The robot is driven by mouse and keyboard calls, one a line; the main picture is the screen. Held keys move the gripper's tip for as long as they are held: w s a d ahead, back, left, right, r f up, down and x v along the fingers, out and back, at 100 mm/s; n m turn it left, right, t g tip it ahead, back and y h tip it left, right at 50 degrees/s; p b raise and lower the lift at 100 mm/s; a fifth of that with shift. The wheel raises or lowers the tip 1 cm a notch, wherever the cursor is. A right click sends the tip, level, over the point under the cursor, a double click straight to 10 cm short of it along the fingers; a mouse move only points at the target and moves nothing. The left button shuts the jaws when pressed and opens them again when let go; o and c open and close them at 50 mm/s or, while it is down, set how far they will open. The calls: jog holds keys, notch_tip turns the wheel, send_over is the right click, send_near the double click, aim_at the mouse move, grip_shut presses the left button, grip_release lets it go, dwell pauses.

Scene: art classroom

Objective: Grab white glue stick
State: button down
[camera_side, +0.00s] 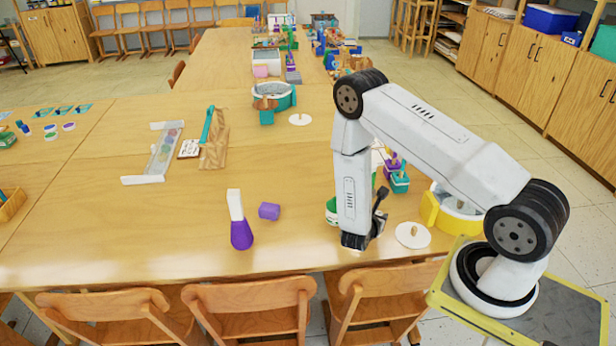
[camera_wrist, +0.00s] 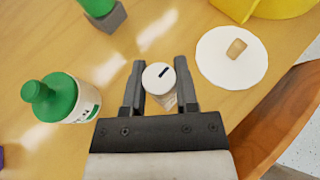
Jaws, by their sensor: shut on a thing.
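The white glue stick (camera_wrist: 159,77) stands between the two fingers of my gripper (camera_wrist: 160,88) in the wrist view, its round white top with a dark mark facing the camera. My gripper is shut on it, with one finger against each side. In the side view my gripper (camera_side: 357,243) is low over the table near its front edge. There the glue stick is mostly hidden by my gripper, and I cannot tell whether it touches the table.
A white bottle with a green cap (camera_wrist: 68,98) stands close on the left in the wrist view. A white disc with a knob (camera_wrist: 232,58) lies on the right. Chairs line the front edge.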

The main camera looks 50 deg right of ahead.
jog(key=shift+r, duration=4.95)
